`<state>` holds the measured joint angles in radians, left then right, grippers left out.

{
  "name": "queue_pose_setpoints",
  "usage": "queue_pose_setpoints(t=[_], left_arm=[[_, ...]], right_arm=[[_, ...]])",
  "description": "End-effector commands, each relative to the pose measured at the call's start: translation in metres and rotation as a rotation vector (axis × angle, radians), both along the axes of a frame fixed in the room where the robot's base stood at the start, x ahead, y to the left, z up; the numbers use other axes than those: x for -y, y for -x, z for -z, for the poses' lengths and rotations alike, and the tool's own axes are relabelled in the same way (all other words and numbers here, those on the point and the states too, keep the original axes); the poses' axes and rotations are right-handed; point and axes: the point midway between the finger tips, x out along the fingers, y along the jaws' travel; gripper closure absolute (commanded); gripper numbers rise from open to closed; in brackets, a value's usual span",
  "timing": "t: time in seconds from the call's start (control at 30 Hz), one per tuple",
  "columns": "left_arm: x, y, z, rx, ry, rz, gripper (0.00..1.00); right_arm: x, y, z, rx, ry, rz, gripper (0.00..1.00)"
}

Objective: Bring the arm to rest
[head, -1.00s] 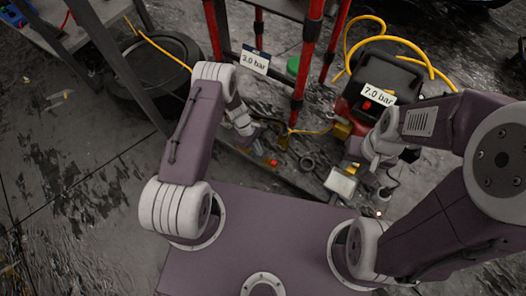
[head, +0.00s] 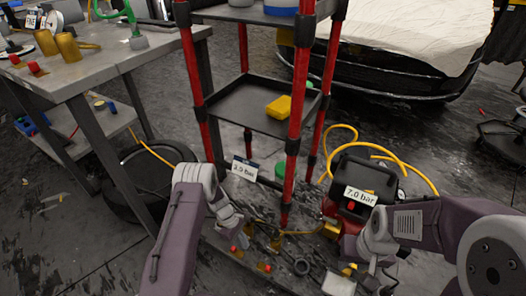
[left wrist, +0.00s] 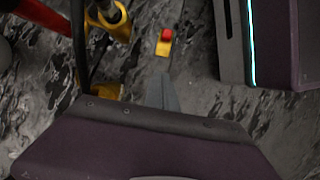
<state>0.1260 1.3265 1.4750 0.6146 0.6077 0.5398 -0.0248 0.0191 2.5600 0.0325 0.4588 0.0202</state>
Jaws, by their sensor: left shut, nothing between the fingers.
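My left arm (head: 176,235) rises from the lower left and bends at its pale joint. Its wrist and gripper (head: 246,232) point down toward the floor in front of the red-posted rack. In the left wrist view the left gripper's grey fingers (left wrist: 162,92) are together and hold nothing. A small red and yellow piece (left wrist: 164,42) lies beyond the tips, apart from them. My right arm (head: 425,222) comes in from the right with its wrist pointing down beside the compressor. The right fingers are too small and dark to tell whether they are open.
A red-posted rack (head: 301,70) with a yellow block (head: 279,107) stands ahead. A compressor (head: 365,180) labelled 7.0 bar and a yellow hose (head: 413,172) are right of it. A workbench (head: 95,72) stands at left, and a car (head: 400,60) behind. Floor at lower left is mostly clear.

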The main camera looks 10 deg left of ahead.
Motion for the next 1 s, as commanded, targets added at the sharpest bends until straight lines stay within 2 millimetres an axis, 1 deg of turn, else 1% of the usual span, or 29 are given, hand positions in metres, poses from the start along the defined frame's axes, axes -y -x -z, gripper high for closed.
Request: queue_pose_setpoints(t=[0.07,0.13,0.17,0.23,0.27,0.3,0.33,0.37,0.4,0.43,0.47,0.5,0.53,0.6,0.67,0.7,0.77,0.8,0.87,0.9,0.93,1.0], left_arm=[[0.001,0.0,-0.001,0.001,0.0,0.002,1.0],[0.002,-0.007,-0.011,0.019,-0.003,0.008,1.0],[0.003,-0.015,-0.019,0.038,-0.004,0.012,1.0],[0.004,-0.04,-0.05,0.104,-0.012,0.022,1.0],[0.005,-0.052,-0.07,0.139,-0.015,0.029,1.0],[0.008,-0.063,-0.102,0.183,-0.022,0.043,1.0],[0.011,-0.069,-0.128,0.215,-0.028,0.062,1.0],[0.012,-0.07,-0.152,0.243,-0.037,0.082,1.0],[0.014,-0.069,-0.182,0.277,-0.053,0.116,1.0],[0.015,-0.065,-0.203,0.302,-0.065,0.147,1.0],[0.015,-0.059,-0.223,0.326,-0.08,0.184,1.0],[0.015,-0.05,-0.246,0.355,-0.099,0.234,1.0],[0.015,-0.042,-0.262,0.375,-0.115,0.275,1.0],[0.013,-0.02,-0.29,0.414,-0.149,0.371,1.0],[0.011,0.0,-0.308,0.441,-0.178,0.453,1.0],[0.009,0.014,-0.318,0.456,-0.197,0.51,1.0],[0.005,0.035,-0.328,0.472,-0.223,0.596,1.0],[0.002,0.051,-0.333,0.479,-0.242,0.659,1.0],[-0.004,0.078,-0.335,0.482,-0.266,0.765,1.0],[-0.009,0.096,-0.333,0.475,-0.28,0.844,1.0],[-0.013,0.11,-0.328,0.463,-0.287,0.904,1.0],[-0.021,0.141,-0.311,0.411,-0.279,1.043,1.0]], right_arm=[[0.0,0.0,-0.001,0.0,0.0,0.0,0.65],[0.0,0.0,-0.004,0.0,0.0,0.0,0.65],[0.0,0.0,-0.005,0.0,0.0,0.0,0.65],[0.0,0.0,-0.01,0.0,0.0,0.0,0.65],[0.0,0.0,-0.012,0.0,0.0,0.0,0.65],[0.0,0.0,-0.016,0.0,0.0,0.0,0.65],[0.0,0.0,-0.02,0.0,0.0,0.0,0.65],[0.0,0.0,-0.022,0.0,0.0,0.0,0.65],[0.0,0.0,-0.025,0.0,0.0,0.0,0.65],[0.0,0.0,-0.028,0.0,0.0,0.0,0.65],[0.0,0.0,-0.03,0.0,0.0,0.0,0.65],[0.0,0.0,-0.032,0.0,0.0,0.0,0.65],[0.0,0.0,-0.034,0.0,0.0,0.0,0.65],[0.0,0.0,-0.038,0.0,0.0,0.0,0.65],[0.0,0.0,-0.04,0.0,0.0,0.0,0.65],[0.0,0.0,-0.042,0.0,0.0,0.0,0.65],[0.0,0.0,-0.044,0.0,0.0,0.0,0.65],[0.0,0.0,-0.045,0.0,0.0,0.0,0.65],[0.0,0.0,-0.046,0.0,0.0,0.0,0.65],[0.0,0.0,-0.047,0.0,0.0,0.0,0.65],[0.0,0.0,-0.046,0.0,0.0,0.0,0.65],[0.0,0.0,-0.045,0.0,0.0,0.0,0.65]])
